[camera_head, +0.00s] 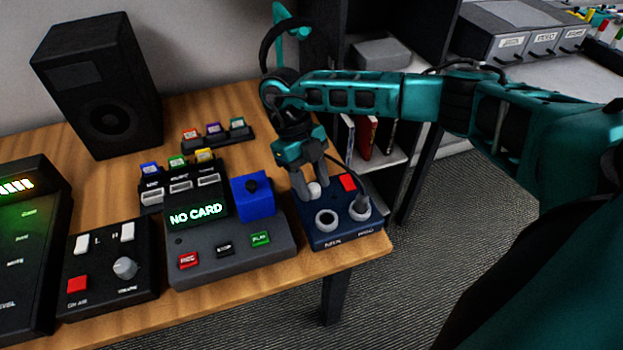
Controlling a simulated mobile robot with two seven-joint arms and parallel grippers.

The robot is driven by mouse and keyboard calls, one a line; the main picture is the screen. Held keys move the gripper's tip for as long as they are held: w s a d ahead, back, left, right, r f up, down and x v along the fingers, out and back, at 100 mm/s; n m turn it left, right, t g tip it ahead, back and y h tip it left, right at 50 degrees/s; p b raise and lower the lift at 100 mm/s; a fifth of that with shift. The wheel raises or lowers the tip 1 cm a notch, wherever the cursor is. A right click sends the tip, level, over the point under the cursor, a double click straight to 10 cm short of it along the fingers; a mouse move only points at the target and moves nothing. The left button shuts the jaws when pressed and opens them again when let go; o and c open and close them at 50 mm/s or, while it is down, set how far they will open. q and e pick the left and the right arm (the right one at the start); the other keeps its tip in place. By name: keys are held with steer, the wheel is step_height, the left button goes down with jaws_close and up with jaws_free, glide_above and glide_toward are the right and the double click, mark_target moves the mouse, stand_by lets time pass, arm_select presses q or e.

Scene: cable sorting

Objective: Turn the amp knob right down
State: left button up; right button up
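A dark blue box (341,240) stands at the table's right end. Its top carries a small pale knob (314,189), a red button (347,182), a grey ring-shaped part (327,218) and a grey upright part (360,208). Its front lettering is too small to read surely, so I cannot tell if it is the amp. My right gripper (313,187) points down over the back left of this box. Its two fingers are apart, with the pale knob between them; whether they press on it is unclear. My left gripper is not in view.
Left of the box is a grey console (225,255) reading "NO CARD" with a blue block (253,197). A black panel (107,290) has a grey knob (125,268), two sliders and a red button. A speaker (100,90) stands behind. The table's right edge is close.

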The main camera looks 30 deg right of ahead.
mark_target(312, 185)
steer(key=shift+o, duration=0.7)
step_height(312, 185, up, 20)
steer(key=p, duration=0.3)
